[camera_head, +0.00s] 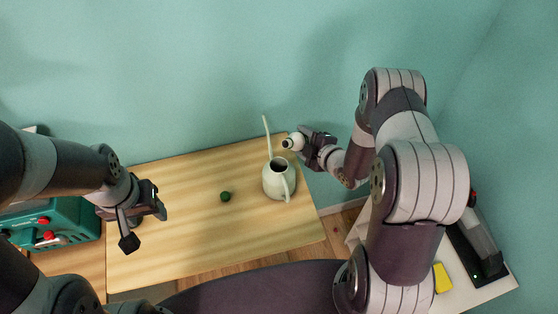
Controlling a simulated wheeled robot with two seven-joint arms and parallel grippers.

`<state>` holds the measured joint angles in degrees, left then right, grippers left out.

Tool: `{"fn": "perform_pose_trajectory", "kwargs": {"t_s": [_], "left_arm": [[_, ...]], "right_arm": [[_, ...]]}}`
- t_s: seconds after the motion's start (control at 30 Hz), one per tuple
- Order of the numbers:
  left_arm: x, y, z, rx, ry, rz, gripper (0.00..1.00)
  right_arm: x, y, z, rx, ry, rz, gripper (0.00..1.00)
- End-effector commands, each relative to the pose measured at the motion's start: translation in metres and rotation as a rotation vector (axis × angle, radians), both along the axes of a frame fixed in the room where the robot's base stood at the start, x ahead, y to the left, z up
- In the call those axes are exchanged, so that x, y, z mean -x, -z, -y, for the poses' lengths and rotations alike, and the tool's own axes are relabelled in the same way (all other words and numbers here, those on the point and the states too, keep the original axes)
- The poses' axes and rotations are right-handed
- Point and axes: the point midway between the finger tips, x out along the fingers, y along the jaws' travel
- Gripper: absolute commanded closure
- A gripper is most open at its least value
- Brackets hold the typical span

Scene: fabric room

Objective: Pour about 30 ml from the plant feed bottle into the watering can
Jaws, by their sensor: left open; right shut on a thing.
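The pale green watering can (277,183) stands upright on the wooden table, its long thin spout pointing to the back. My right gripper (304,146) is shut on a small white bottle (296,142), seemingly the plant feed bottle. The bottle is tipped over with its dark mouth facing left, just behind and right of the can's opening in the picture. I see no stream of liquid, and the bottle's height above the can is unclear. A small dark green round thing (225,196) lies on the table left of the can. My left gripper (146,222) is open and empty over the table's left side.
The wooden table (190,245) is mostly bare left of the can. A teal machine with red knobs (62,222) stands at the left. A white side surface (470,292) at the right holds a yellow block (442,278) and a black device (478,252). A wall rises behind.

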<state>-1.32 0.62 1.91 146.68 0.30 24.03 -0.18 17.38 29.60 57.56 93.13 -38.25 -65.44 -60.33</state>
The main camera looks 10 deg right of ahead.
Motion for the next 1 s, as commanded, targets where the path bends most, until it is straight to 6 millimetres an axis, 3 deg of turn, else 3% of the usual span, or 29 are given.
{"fn": "perform_pose_trajectory", "kwargs": {"t_s": [0.7, 0.97, 1.0], "left_arm": [[0.000, -0.001, 0.000, 0.000, 0.000, 0.000, 0.45], [0.000, -0.034, 0.000, 0.000, 0.000, 0.000, 0.45], [-0.001, -0.019, 0.000, 0.000, 0.000, 0.002, 0.45]], "right_arm": [[0.000, -0.001, 0.000, -0.001, 0.000, 0.000, 0.80], [0.004, -0.031, -0.006, -0.135, 0.001, -0.084, 0.80], [0.005, -0.012, -0.007, -0.195, 0.002, -0.122, 0.80]]}}
